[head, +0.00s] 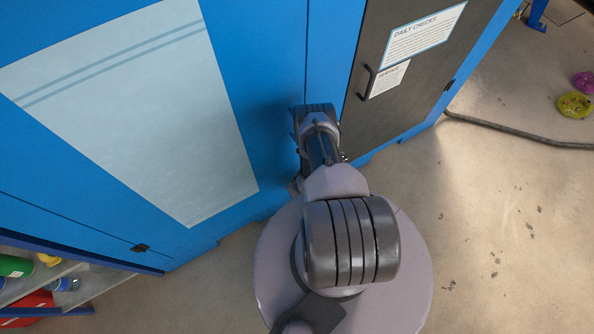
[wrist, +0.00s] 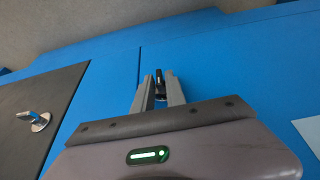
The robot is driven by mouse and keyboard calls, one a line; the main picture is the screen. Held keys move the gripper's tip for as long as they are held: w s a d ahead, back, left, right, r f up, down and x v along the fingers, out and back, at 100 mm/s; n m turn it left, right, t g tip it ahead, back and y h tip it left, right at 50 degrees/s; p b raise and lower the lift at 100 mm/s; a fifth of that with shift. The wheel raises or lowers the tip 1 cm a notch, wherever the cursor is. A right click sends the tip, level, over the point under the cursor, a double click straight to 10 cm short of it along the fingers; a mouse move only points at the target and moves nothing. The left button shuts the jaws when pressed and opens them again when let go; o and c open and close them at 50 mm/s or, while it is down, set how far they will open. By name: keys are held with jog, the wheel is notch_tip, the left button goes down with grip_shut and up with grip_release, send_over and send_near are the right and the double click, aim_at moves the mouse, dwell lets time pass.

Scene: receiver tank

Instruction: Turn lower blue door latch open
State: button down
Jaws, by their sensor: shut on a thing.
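The lower blue door latch (wrist: 159,80) is a small dark piece between my fingertips in the wrist view, close to the seam of the blue door (wrist: 220,65). My gripper (wrist: 160,88) is shut on it, one grey finger on each side. Most of the latch is covered by the fingers, so its exact angle is hard to tell. In the head view my arm hides the latch and the fingertips. The blue door (head: 265,70) there looks closed, with a large pale panel (head: 130,100) on it.
A dark grey door (head: 410,70) with a handle and notices stands to the right in the head view. A silver latch (wrist: 38,121) on a dark panel shows in the wrist view. A hose (head: 520,133) lies on the floor. A shelf (head: 70,285) with items is at lower left.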

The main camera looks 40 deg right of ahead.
jog(key=c, duration=1.5)
grip_release()
jog(key=shift+c, duration=0.2)
jog(key=shift+r, duration=0.1)
jog(key=p+v, duration=0.9)
jog(key=v, duration=0.8)
jog(key=shift+s, duration=0.15)
